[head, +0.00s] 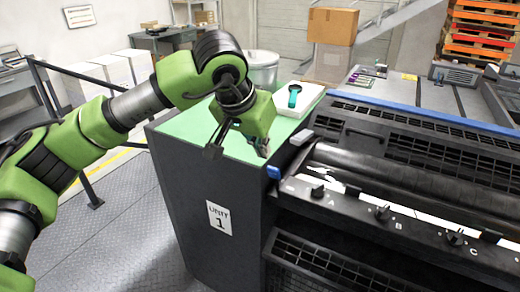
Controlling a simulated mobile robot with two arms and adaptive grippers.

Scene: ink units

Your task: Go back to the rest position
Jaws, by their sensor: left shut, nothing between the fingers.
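My left arm comes in from the left, and its left gripper (240,150) hangs over the green top (172,126) of the dark cabinet labelled "UNIT 1". The gripper points down, shut and empty, near the front edge of that top. Whether the fingertips touch the surface, I cannot tell. My right gripper is not in view.
A white box with a teal and black item (293,97) stands behind the gripper on the green top. A black printing machine (400,175) with knobs adjoins on the right. A dark railing (75,150) stands at left. A cardboard box (332,26) is at the back.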

